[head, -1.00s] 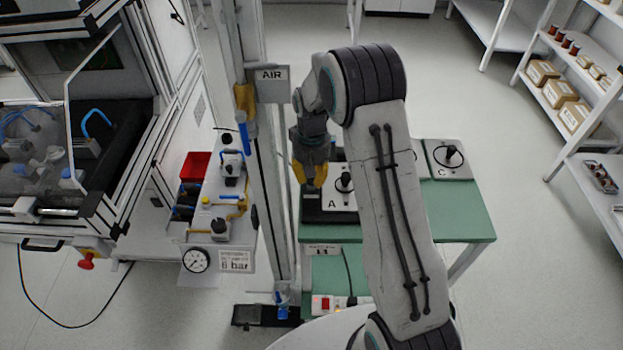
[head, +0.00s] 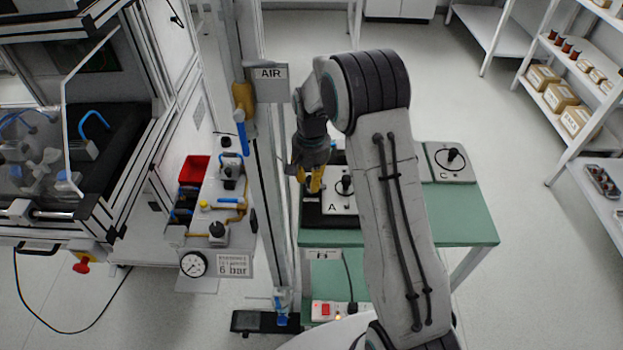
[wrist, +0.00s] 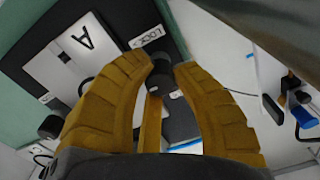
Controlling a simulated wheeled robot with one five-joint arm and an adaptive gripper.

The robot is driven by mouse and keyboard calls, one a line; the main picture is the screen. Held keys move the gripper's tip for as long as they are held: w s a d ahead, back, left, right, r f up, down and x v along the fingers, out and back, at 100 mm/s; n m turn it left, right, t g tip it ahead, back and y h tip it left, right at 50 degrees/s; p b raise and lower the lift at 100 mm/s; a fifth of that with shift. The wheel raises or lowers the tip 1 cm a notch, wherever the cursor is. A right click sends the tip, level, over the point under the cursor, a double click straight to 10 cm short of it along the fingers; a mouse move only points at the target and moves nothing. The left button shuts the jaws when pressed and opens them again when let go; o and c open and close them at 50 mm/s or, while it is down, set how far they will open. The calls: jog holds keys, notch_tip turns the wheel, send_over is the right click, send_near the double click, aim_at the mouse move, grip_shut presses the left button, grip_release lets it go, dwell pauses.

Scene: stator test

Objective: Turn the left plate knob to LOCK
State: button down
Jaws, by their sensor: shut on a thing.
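The plate marked A (head: 337,207) stands on the green table in the head view, with a black joystick on it. It also shows in the wrist view (wrist: 78,62), on a black base. A black knob (wrist: 160,80) sits at the edge of this base, beside a white LOCK label (wrist: 147,38). My gripper (wrist: 163,66) has its yellow fingers closed around this knob. A second black knob (wrist: 50,126) is at the lower left of the wrist view. In the head view my gripper (head: 312,188) is over the left side of plate A's base, hiding its knob.
A plate marked C (head: 450,161) is at the table's right; my arm hides the middle. A grey post with an AIR sign (head: 270,73) rises close left of my gripper. A red power switch (head: 325,309) is below. The green table's right front (head: 465,220) is clear.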

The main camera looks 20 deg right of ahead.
jog(key=shift+s+f, duration=0.15)
jog(key=shift+s, duration=0.1)
jog(key=c, duration=1)
grip_release()
jog(key=shift+w, duration=0.1)
jog(key=shift+r, duration=0.25)
jog(key=shift+w+r, duration=0.1)
jog(key=shift+r, duration=0.25)
notch_tip(320, 180, up, 11)
jog(key=shift+r, duration=0.1)
